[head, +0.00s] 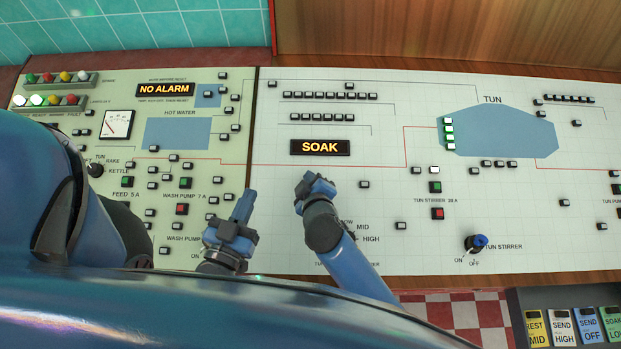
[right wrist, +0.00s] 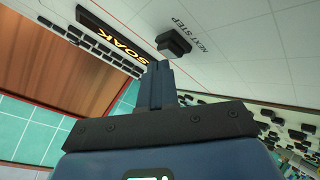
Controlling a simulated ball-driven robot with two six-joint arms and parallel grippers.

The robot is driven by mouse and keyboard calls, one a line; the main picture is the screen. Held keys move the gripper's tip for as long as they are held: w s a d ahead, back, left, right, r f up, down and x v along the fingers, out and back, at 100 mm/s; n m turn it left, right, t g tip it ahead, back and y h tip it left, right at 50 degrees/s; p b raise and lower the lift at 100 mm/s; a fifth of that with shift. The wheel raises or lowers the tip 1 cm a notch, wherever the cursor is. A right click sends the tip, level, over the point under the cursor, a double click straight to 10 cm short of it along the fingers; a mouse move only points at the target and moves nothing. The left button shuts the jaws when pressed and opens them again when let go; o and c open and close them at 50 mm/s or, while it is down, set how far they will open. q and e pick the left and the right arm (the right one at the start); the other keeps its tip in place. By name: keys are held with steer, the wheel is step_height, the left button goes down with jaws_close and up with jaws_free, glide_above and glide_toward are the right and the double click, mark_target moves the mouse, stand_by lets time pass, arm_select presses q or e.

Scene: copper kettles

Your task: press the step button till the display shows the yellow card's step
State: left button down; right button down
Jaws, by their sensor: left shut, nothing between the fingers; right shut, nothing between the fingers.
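The display (head: 319,147) on the panel reads SOAK in orange; it also shows in the right wrist view (right wrist: 114,38). The yellow card (head: 537,328) at the lower right reads REST MID. The step button (right wrist: 173,43), a dark block labelled NEXT STEP, is just beyond my right fingertips in the right wrist view. I cannot tell whether they touch it. In the head view my right gripper seems to hide it. My right gripper (head: 310,180) is shut and empty below the display. My left gripper (head: 246,200) is shut and empty, further left over the panel.
White, blue and green cards stand beside the yellow one in a dark rack (head: 513,301). A second display (head: 165,90) reads NO ALARM. Other small buttons and the tun stirrer knob (head: 476,243) dot the panel.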

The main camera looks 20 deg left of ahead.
steer(key=shift+f, duration=0.4)
stand_by(0.4)
steer(key=shift+r, duration=0.15)
steer(key=shift+s+r+p, duration=0.1)
steer(key=shift+r+p, duration=0.55)
stand_by(0.4)
steer(key=shift+s+d+r+p, duration=0.1)
steer(key=shift+s+r+p, duration=0.05)
steer(key=shift+r+p, duration=0.65)
steer(key=shift+s+d+r+p, duration=0.1)
steer(key=shift+s+r+p, duration=0.1)
steer(key=shift+r+p, duration=0.6)
steer(key=shift+s+r+p, duration=0.15)
steer(key=shift+r+p, duration=0.6)
steer(key=shift+r, duration=0.1)
